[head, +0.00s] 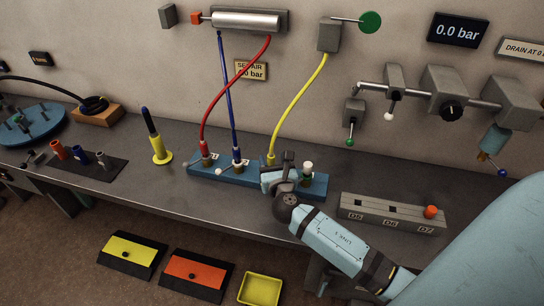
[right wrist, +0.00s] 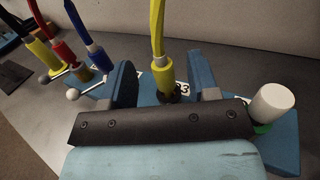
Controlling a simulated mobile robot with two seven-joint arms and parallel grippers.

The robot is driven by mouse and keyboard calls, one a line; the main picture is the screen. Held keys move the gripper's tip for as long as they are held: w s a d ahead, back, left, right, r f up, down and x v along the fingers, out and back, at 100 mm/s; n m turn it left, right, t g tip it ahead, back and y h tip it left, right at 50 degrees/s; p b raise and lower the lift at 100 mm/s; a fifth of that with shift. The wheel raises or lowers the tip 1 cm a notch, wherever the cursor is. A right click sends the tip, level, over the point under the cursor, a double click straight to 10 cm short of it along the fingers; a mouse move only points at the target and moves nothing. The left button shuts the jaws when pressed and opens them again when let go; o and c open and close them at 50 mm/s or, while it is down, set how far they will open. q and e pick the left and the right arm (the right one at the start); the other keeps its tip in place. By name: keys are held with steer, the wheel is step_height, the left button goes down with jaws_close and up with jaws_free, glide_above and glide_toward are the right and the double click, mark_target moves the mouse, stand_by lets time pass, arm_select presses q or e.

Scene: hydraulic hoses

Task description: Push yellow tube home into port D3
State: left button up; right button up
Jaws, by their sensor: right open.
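The yellow tube (head: 299,105) hangs from a grey wall box and curves down to the blue port block (head: 313,187). In the right wrist view its yellow end sleeve (right wrist: 164,74) stands nearly upright over a dark port (right wrist: 168,94); how deep it sits cannot be told. The label beside that port (right wrist: 182,89) is partly hidden; a "3" shows. My right gripper (head: 279,172) is open, its fingers on either side of the sleeve with gaps, as the right wrist view (right wrist: 163,66) shows. My left gripper is not in view.
Red (head: 220,95) and blue (head: 228,90) tubes stand in the block left of the yellow one, with small levers beside them. A white-capped post (right wrist: 272,103) stands right of my gripper. A grey D5–D7 block (head: 392,213) lies farther right. Bench between block and wall is clear.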

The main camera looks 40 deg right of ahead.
steer(key=b+v, duration=0.1)
steer(key=v, duration=1.1)
steer(key=shift+w, duration=0.15)
